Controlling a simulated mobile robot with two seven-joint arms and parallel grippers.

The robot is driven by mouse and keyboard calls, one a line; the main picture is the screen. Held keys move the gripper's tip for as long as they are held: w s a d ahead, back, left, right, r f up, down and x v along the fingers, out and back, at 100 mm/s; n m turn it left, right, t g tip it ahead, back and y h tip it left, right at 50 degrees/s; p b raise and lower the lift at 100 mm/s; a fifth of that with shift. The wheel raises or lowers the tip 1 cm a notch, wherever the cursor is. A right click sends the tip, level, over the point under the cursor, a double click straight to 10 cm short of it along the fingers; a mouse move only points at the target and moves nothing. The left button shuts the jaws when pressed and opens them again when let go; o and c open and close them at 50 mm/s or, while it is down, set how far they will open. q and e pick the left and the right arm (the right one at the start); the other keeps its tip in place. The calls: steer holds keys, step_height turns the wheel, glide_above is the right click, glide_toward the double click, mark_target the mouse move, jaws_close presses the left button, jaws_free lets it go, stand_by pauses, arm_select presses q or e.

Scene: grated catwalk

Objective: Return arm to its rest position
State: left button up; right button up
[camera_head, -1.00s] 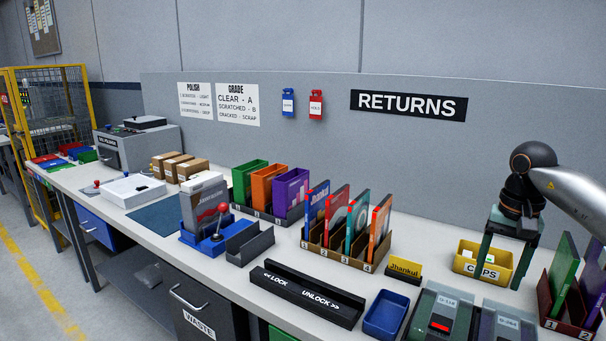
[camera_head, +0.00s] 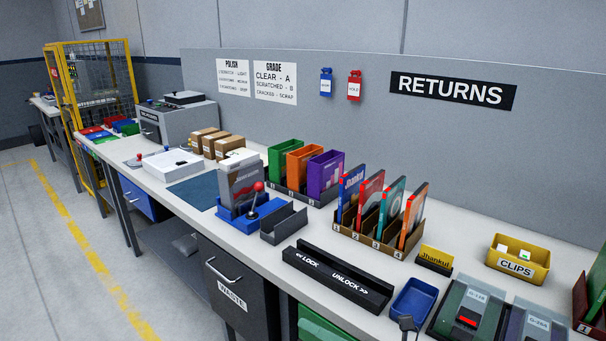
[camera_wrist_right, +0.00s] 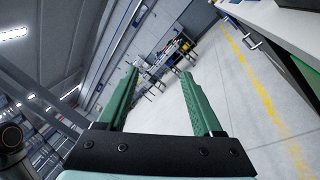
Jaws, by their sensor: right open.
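My right gripper (camera_wrist_right: 159,73) shows in the right wrist view. Its two green fingers stand wide apart with nothing between them, and they point out over the open floor. The workbench edge is off to the right of the fingers, apart from them. In the head view I cannot clearly make out the right gripper; the bench there has no arm over it. My left gripper is in neither view.
The bench holds a yellow clips bin (camera_head: 519,267), a brown rack of upright cases (camera_head: 376,240), a black lock/unlock rail (camera_head: 336,279) and a blue tray (camera_head: 413,299). A yellow mesh cage (camera_head: 93,88) stands at the far left. The grey floor (camera_head: 60,270) is clear.

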steer(key=s+d+f+m+t+h+p, duration=0.15)
steer(key=d+f+m+t+h, duration=0.3)
steer(key=m, duration=0.65)
steer(key=s+d+f+m+t+h+b, duration=0.1)
steer(key=s+d+f+m+t+h, duration=0.15)
steer(key=f+m+h, duration=0.65)
steer(key=s+d+f+m+g+h, duration=0.1)
steer(key=s+d+f+m+g, duration=0.2)
steer(key=s+f+m, duration=0.2)
steer(key=s+d+f+m+g+h+p, duration=0.1)
steer(key=s+d+f+m+g, duration=0.2)
steer(key=s+m, duration=0.7)
step_height(320, 180, down, 2)
steer(key=shift+d+f+g, duration=0.2)
steer(key=shift+d+g, duration=0.2)
steer(key=shift+d, duration=0.3)
